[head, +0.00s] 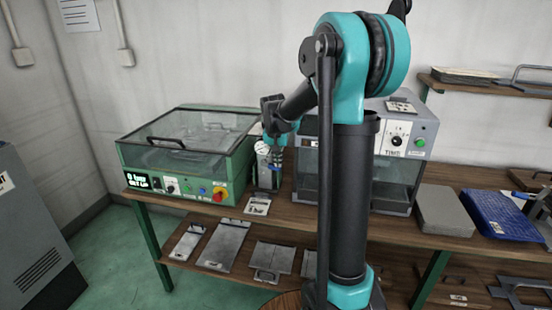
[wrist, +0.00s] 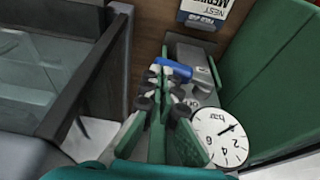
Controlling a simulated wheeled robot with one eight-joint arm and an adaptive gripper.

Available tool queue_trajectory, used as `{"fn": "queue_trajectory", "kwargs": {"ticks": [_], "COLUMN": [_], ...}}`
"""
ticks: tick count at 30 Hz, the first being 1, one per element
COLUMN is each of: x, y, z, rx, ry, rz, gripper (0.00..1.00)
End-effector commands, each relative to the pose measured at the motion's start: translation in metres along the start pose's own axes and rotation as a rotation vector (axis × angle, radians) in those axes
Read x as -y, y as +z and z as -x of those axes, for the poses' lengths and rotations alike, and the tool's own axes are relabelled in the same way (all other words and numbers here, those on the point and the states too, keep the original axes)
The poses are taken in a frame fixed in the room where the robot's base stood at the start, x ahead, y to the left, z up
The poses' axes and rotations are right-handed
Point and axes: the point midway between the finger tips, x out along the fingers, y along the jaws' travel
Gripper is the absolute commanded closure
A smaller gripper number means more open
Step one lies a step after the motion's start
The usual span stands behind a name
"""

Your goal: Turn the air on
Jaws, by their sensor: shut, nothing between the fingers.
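The air unit is a small grey block (wrist: 203,72) with a white round gauge (wrist: 220,137) marked in bar and a blue lever (wrist: 172,68). In the head view the gauge (head: 262,148) shows on the unit, between the green-framed machine and the grey oven. The lever lies crosswise in the wrist view. My gripper (wrist: 157,80) is shut and empty, its tips close beside the lever's left end; I cannot tell whether they touch it. In the head view my gripper (head: 277,154) hangs in front of the unit and partly hides it.
The green-framed machine (head: 165,181) with a clear lid stands close on the left. The grey oven (head: 408,141) stands on the right, partly behind my arm. A label card (head: 257,207) lies at the bench front. Flat plates (head: 225,245) lie on the lower shelf.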

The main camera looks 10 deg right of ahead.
Motion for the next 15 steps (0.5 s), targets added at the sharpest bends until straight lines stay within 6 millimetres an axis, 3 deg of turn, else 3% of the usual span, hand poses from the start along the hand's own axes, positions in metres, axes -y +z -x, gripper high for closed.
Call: {"fn": "queue_trajectory", "kwargs": {"ticks": [3,15], "x": [-0.0041,-0.0039], "y": [0.0026,0.0026], "z": [-0.0091,-0.0038], "rx": [0.000,0.000], "ry": [0.000,0.000], "rz": [0.000,0.001], "gripper": [1.00,1.00]}}
